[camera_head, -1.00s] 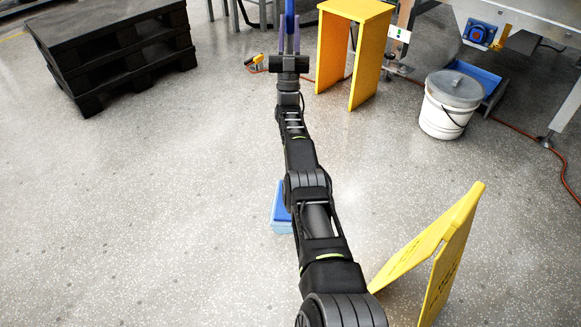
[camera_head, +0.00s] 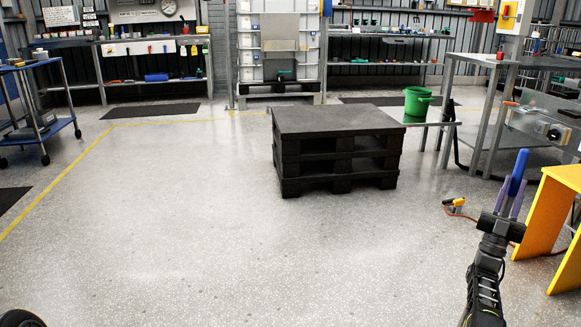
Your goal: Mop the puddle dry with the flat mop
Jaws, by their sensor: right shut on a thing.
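My right gripper (camera_head: 508,200) reaches out low at the right, with its purple fingers closed on a blue bar-like handle (camera_head: 518,170). The handle's rounded end points up past the fingertips. No mop head shows, so I cannot tell from this view whether the handle is the flat mop's. I make out no clear puddle edge on the pale speckled floor (camera_head: 170,230). My left gripper is out of view.
A black pallet stack (camera_head: 335,150) stands mid-floor, with a green bucket (camera_head: 418,101) behind it. A yellow stand (camera_head: 545,225) is right of my gripper, and a yellow-orange tool (camera_head: 454,202) with a cable lies left. A blue cart (camera_head: 38,110) stands far left.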

